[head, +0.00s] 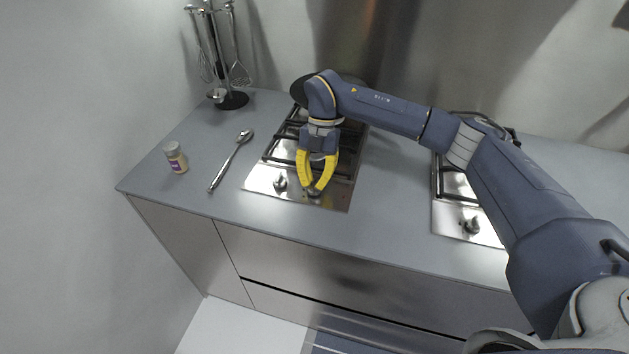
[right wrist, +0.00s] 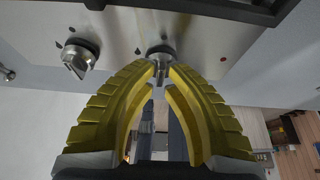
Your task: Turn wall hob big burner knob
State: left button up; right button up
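The left hob (head: 258,184) is a steel plate with black grates, set in the grey counter near the left wall. It has two knobs on its front strip. The left knob (head: 280,182) is free; it also shows in the right wrist view (right wrist: 80,56). The right knob (head: 314,191) is partly hidden by my right gripper (head: 314,188); in the right wrist view this knob (right wrist: 160,54) sits between the yellow fingertips (right wrist: 163,68). The fingers are closed in on its handle from both sides. Which burner it serves is not clear. My left gripper is not in view.
A second hob (head: 447,219) with a knob (head: 472,226) lies to the right, beside my right arm. A spoon (head: 230,162), a spice jar (head: 176,158) and a utensil stand (head: 233,100) are on the left. The counter between the hobs is clear.

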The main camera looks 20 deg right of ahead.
grip_shut()
jog(key=shift+n, duration=0.3)
jog(key=n+h, duration=0.1)
jog(key=n, duration=0.1)
jog(key=shift+n+g, duration=0.3)
jog(key=shift+n, duration=0.1)
jog(key=n+h, duration=0.2)
jog(key=n, duration=0.2)
jog(key=shift+a, duration=0.1)
jog(key=n+h, duration=0.1)
jog(key=n, duration=0.3)
jog(key=shift+a+n+t+h, duration=0.1)
jog(key=shift+n+t+h, duration=0.25)
jog(key=shift+n, duration=0.7)
jog(key=shift+n+t+h, duration=0.15)
jog(key=shift+n+h, duration=0.3)
jog(key=shift+n, duration=0.6)
